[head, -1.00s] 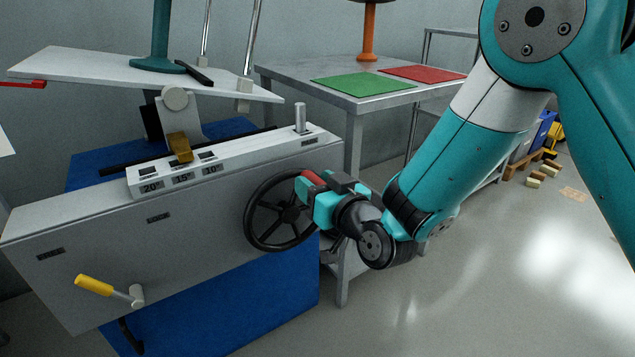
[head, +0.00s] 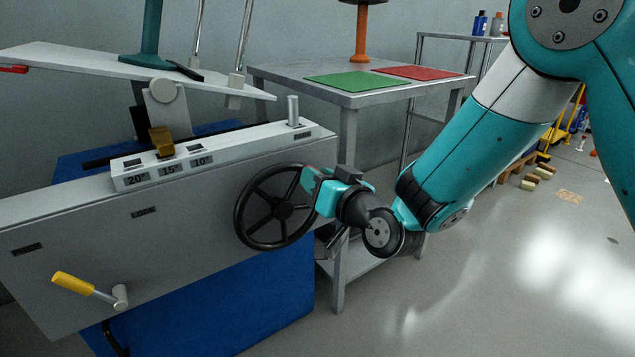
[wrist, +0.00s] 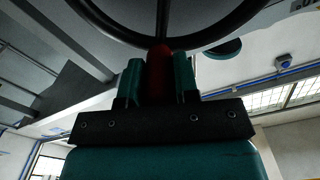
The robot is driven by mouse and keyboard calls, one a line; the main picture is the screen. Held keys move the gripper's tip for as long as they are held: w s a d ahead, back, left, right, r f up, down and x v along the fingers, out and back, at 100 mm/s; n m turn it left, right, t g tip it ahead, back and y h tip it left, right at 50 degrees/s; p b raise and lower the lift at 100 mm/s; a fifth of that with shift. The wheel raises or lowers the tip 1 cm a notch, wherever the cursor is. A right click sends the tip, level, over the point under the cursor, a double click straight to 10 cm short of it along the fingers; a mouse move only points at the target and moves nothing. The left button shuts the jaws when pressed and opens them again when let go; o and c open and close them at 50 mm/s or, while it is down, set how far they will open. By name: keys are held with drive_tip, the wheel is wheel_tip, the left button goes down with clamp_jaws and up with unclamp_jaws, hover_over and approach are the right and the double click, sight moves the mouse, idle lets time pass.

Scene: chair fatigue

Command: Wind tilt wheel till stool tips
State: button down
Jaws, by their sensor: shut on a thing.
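The black spoked tilt wheel (head: 239,220) stands on the right end of the grey housing's front. My gripper (head: 309,187) is at the wheel's upper right rim. In the wrist view, my gripper (wrist: 158,72) is shut on the wheel's red handle (wrist: 159,62), with the black rim just beyond. The handle is hidden in the head view. A teal stool (head: 150,38) stands on the sloping white platform (head: 85,62), its column leaning slightly and its top out of frame. An amber block (head: 161,141) stands near the 15° mark of the angle scale (head: 168,171).
A yellow-handled crank (head: 75,284) projects from the housing's lower left. A grey table (head: 345,97) with green and red mats stands behind the wheel. A metal post (head: 292,110) rises from the housing's right end.

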drive_tip(key=c, duration=0.9)
unclamp_jaws()
drive_tip(key=shift+o, duration=0.2)
drive_tip(key=b+v, duration=1.7)
drive_tip(key=b, duration=0.2)
drive_tip(key=shift+d, duration=0.2)
drive_tip(key=shift+s, duration=0.15)
